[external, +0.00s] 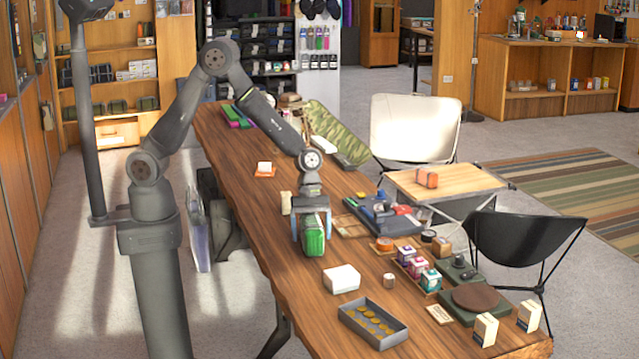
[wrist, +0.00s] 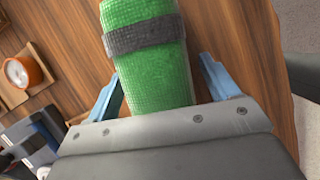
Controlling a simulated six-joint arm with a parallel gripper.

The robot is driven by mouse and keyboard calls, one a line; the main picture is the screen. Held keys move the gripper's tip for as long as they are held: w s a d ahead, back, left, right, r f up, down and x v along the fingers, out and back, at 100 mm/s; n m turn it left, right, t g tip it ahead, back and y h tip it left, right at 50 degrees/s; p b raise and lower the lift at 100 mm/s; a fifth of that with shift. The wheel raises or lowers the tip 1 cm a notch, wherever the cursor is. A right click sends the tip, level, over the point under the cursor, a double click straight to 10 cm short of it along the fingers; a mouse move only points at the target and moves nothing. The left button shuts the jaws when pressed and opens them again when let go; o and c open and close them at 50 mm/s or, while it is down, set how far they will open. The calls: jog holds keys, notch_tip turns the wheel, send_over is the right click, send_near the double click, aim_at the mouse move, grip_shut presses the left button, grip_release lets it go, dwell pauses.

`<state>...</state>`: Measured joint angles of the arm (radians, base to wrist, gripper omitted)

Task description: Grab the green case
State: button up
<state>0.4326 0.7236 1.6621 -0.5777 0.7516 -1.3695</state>
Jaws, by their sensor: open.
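The green case (external: 313,236) stands on the wooden table, directly below my gripper (external: 312,230). In the wrist view the green case (wrist: 158,60) has a woven green surface and a dark grey strap around it. My gripper (wrist: 160,88) is open, with one blue finger on each side of the case. A gap of table shows between the right finger and the case; the left finger is close to the case, and I cannot tell whether it touches. The lower end of the case is hidden behind the gripper body.
A white box (external: 341,279) and a grey tray of round brown pieces (external: 372,324) lie nearer the front. The table's left edge is close to the case.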

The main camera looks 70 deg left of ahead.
jog(key=c, duration=1.2)
jog(key=shift+o, duration=0.3)
jog(key=shift+r, duration=0.1)
